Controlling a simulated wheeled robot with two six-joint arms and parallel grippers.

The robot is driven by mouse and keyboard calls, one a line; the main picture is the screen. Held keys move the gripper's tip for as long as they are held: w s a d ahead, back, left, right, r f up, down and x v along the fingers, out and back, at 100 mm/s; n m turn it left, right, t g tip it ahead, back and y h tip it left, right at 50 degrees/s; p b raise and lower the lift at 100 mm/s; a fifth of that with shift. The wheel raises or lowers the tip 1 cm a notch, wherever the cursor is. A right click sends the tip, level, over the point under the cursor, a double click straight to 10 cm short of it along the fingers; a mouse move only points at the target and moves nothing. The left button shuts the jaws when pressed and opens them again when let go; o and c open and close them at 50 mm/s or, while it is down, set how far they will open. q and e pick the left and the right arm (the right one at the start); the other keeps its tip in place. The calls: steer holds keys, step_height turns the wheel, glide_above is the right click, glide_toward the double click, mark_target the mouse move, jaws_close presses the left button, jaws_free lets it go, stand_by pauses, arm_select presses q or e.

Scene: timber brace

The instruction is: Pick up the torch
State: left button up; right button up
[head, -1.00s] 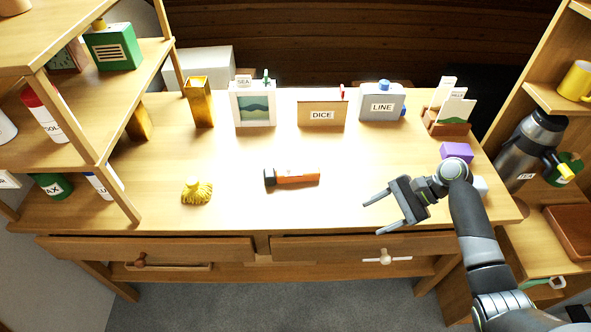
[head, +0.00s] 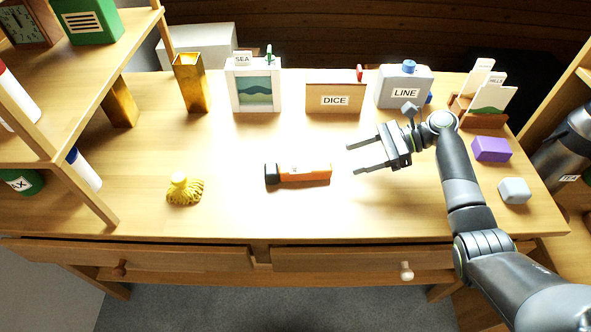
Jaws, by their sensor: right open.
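The torch (head: 300,173) is orange with a black head and lies on its side on the wooden table, its head to the left. My right gripper (head: 351,159) is open and empty, to the right of the torch. Its two fingers point left toward the torch's tail end, with a gap between them and the torch. I cannot tell how high the gripper is above the table. My left gripper is not in view.
A yellow tasselled object (head: 184,190) lies left of the torch. Behind stand a gold vase (head: 190,84), a SEA picture box (head: 253,85), a DICE box (head: 334,98) and a LINE box (head: 404,87). A purple block (head: 491,149) and grey block (head: 514,190) lie at right. The table around the torch is clear.

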mark_target(322, 170)
steer(key=x, duration=1)
steer(key=shift+f, duration=0.3)
steer(key=shift+d, duration=0.1)
steer(key=c, duration=1.1)
steer(key=shift+w+r, duration=0.1)
steer(key=shift+c, duration=0.2)
step_height(322, 170, up, 10)
steer(key=shift+p, duration=0.75)
steer(key=shift+f+b, duration=0.6)
steer(key=shift+f, duration=2.1)
steer(key=shift+f+b, duration=0.75)
steer(key=shift+f, duration=1.6)
steer(key=o, duration=1.1)
